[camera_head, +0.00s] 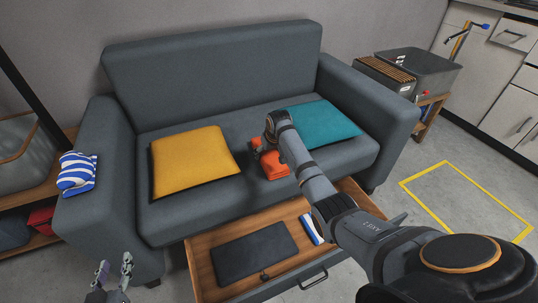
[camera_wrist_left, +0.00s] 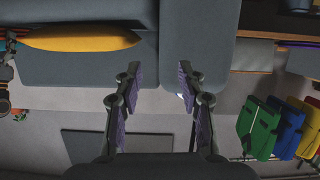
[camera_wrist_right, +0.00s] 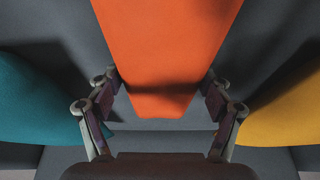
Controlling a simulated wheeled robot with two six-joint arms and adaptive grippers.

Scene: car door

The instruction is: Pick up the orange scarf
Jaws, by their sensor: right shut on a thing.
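The orange scarf (camera_head: 273,165) lies folded on the sofa seat between the yellow and teal cushions. My right arm reaches over it, and the arm hides most of the right gripper in the head view. In the right wrist view the scarf (camera_wrist_right: 165,45) fills the space between the fingers of my right gripper (camera_wrist_right: 160,90), which is shut on it. My left gripper (camera_head: 114,270) is at the bottom left, in front of the sofa. In the left wrist view (camera_wrist_left: 155,85) its fingers are apart with nothing between them.
The grey sofa (camera_head: 215,65) holds a yellow cushion (camera_head: 193,160) and a teal cushion (camera_head: 322,124). An open drawer (camera_head: 205,268) below the seat holds a dark flat item. A striped blue-white cloth (camera_head: 76,174) lies on the left armrest.

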